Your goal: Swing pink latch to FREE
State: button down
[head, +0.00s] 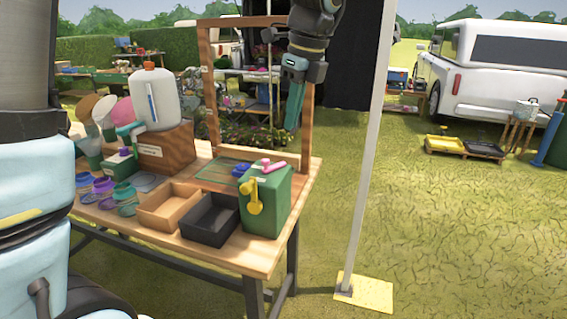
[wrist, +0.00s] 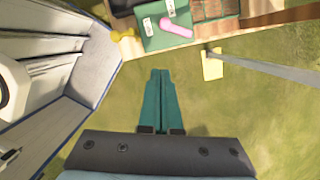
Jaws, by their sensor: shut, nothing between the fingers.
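The pink latch (head: 273,166) lies on top of the green box (head: 265,208) at the right front of the table. It also shows in the wrist view (wrist: 175,27) on the green box top, next to small white labels (wrist: 147,27) whose words are too small to read. A yellow lever (head: 254,197) hangs on the box's front, and a blue knob (head: 240,170) is at its back left. My gripper (head: 290,128) is shut and empty, pointing down in the air above and behind the box, apart from the latch. Its teal fingers (wrist: 161,75) are together in the wrist view.
A black tray (head: 209,224) and a tan tray (head: 168,206) stand left of the green box. A wooden frame (head: 307,110) rises at the table's back. A white pole (head: 366,150) stands to the right. Open grass lies right of the table.

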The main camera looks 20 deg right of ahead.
jog(key=shift+s+d+r+m, duration=0.2)
jog(key=shift+s+d+m, duration=0.1)
jog(key=shift+s+d, duration=0.1)
jog(key=w+f+p, duration=0.1)
jog(key=f, duration=0.2)
jog(key=w+a+f+p, duration=0.1)
jog(key=w+f, duration=0.1)
jog(key=f, duration=0.1)
jog(key=w+a+f, duration=0.1)
jog(key=f, duration=0.3)
jog(key=shift+w+a+f+p, duration=0.1)
jog(key=shift+w+a+p, duration=0.15)
jog(key=shift+w+p, duration=0.15)
jog(key=shift+w+a+f, duration=0.2)
jog(key=shift+w+f, duration=0.05)
jog(key=shift+w, duration=0.15)
